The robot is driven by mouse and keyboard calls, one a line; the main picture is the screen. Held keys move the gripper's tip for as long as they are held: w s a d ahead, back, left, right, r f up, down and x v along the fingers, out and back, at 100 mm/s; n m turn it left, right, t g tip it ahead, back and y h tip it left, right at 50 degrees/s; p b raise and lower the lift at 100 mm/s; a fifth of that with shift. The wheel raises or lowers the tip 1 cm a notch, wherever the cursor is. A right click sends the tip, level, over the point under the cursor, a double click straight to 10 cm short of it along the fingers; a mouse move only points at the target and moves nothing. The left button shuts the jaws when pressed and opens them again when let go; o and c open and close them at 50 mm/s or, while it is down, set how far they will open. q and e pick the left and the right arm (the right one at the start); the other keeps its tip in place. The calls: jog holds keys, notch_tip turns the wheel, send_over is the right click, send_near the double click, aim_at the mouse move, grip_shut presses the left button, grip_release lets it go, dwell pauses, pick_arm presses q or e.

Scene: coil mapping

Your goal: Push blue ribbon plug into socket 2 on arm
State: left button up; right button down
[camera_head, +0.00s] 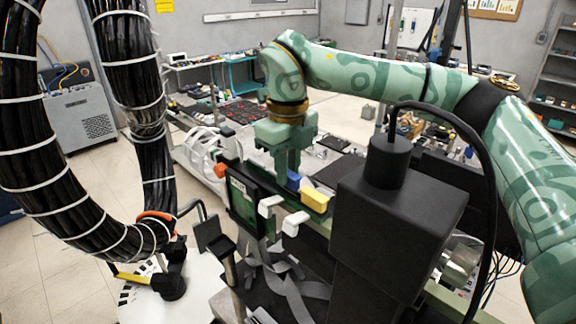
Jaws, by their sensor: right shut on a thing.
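My right arm comes in from the right, and my right gripper (288,163) points down above the dark panel (245,197) near the middle of the view. It is shut on a small blue piece, which looks like the blue ribbon plug (293,179), showing just below the fingers. A yellow block (315,199) sits just right of and below the plug. Two white pieces (268,205) stick out in front of the panel. I cannot make out socket 2 or its number, nor whether the plug touches a socket. My left gripper is not in view.
Grey ribbon strips (291,287) hang below the panel. A large black box (398,225) with a cable blocks the right foreground. A thick black cable bundle (132,70) with white ties hangs at the left. A cluttered bench (245,112) stands behind.

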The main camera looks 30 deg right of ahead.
jog(key=shift+f+b, duration=0.35)
jog(key=shift+f, duration=0.4)
dwell(0.8)
jog(key=c, duration=1.3)
grip_release()
jog(key=shift+o, duration=0.2)
notch_tip(320, 180, up, 16)
jog(key=b, duration=0.1)
jog(key=shift+r, duration=0.15)
